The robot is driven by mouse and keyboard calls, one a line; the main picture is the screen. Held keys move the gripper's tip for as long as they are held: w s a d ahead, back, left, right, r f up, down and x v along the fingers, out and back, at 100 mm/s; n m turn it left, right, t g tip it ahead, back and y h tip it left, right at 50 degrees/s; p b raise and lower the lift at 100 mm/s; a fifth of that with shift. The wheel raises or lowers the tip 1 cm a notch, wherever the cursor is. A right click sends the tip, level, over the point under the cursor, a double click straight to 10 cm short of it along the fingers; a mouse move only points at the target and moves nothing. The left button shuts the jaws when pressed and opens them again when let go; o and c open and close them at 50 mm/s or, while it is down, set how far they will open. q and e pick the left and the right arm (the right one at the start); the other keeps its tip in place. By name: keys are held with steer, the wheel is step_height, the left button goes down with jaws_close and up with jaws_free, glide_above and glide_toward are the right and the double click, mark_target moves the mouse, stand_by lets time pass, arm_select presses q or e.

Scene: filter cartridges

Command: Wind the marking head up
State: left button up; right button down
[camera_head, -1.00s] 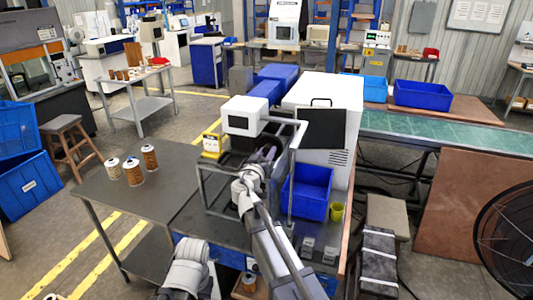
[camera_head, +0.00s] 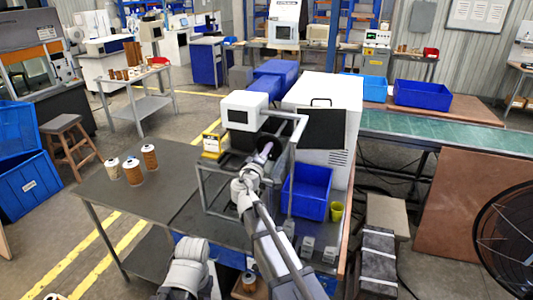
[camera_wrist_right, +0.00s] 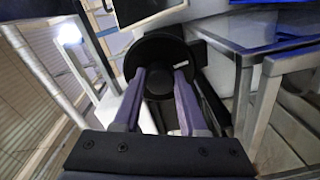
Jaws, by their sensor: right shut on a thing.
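The marking head (camera_head: 245,110), a white box with a dark screen, sits at the top of the metal frame (camera_head: 297,150) on the workbench. My right gripper (camera_head: 267,149) reaches up to a dark round part just below it. In the right wrist view, my right gripper's purple fingers (camera_wrist_right: 161,80) are shut on the middle of this black round wheel (camera_wrist_right: 155,47). The fingers cover part of the wheel, and its grip point is dark. Part of my left arm shows at the bottom of the head view, but its gripper does not.
A yellow device (camera_head: 212,145) stands left of the frame. A blue bin (camera_head: 307,193) and a yellow cup (camera_head: 337,211) are to its right. Several filter cartridges (camera_head: 132,172) stand on the table at left. Grey blocks (camera_head: 308,246) lie near the front edge.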

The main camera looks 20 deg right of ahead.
steer(key=n, duration=0.4)
steer(key=shift+n, duration=1.7)
steer(key=c, duration=0.7)
jaws_free()
steer(key=shift+c, duration=0.2)
steer(key=v, duration=0.8)
